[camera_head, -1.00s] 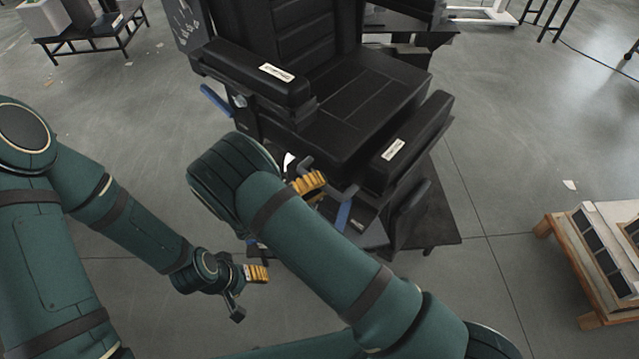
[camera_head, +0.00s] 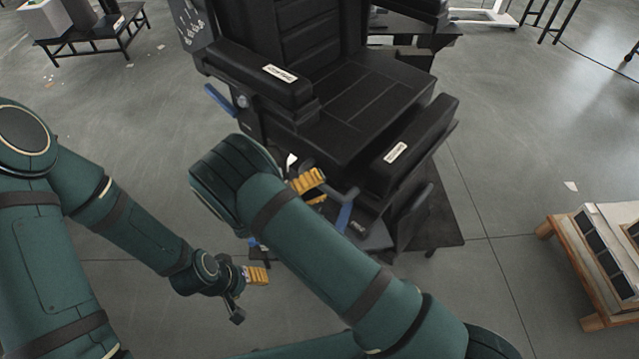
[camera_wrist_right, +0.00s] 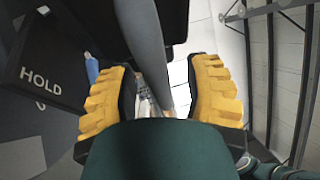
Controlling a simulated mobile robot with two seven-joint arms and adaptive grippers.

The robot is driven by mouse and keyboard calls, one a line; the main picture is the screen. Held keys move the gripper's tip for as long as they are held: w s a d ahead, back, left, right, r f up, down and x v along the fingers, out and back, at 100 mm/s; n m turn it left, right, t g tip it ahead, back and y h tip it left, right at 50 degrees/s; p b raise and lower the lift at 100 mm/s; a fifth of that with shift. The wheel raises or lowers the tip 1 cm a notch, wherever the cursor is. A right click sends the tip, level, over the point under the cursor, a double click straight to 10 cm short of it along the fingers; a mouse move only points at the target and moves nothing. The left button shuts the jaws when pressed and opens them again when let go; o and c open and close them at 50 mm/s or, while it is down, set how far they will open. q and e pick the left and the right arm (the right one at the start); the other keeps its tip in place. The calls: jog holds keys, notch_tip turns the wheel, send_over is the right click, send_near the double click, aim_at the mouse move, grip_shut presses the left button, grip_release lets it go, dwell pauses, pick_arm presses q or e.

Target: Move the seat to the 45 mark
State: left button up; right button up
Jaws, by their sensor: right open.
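The black seat (camera_head: 365,105) stands at upper centre in the head view, with a ribbed back and two padded armrests. My right gripper (camera_head: 312,190) is below the seat's front edge, partly behind my own arm. In the right wrist view its yellow fingers (camera_wrist_right: 162,66) are open on either side of a grey bar (camera_wrist_right: 143,45). I cannot tell whether they touch it. A pale strip with small marks (camera_wrist_right: 150,105) shows beside the bar; no 45 is readable. My left gripper (camera_head: 257,276) hangs low and left of the seat, and its opening is unclear.
Blue levers (camera_head: 344,216) (camera_head: 219,99) stick out near the seat. A dark panel reading HOLD (camera_wrist_right: 40,80) is at left in the wrist view. A wooden-framed stand (camera_head: 590,265) is at right. The floor between it and the seat is mostly clear.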

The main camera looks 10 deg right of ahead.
jog(key=v, duration=0.7)
jog(key=shift+a, duration=0.25)
jog(key=shift+s, duration=0.15)
dwell(0.7)
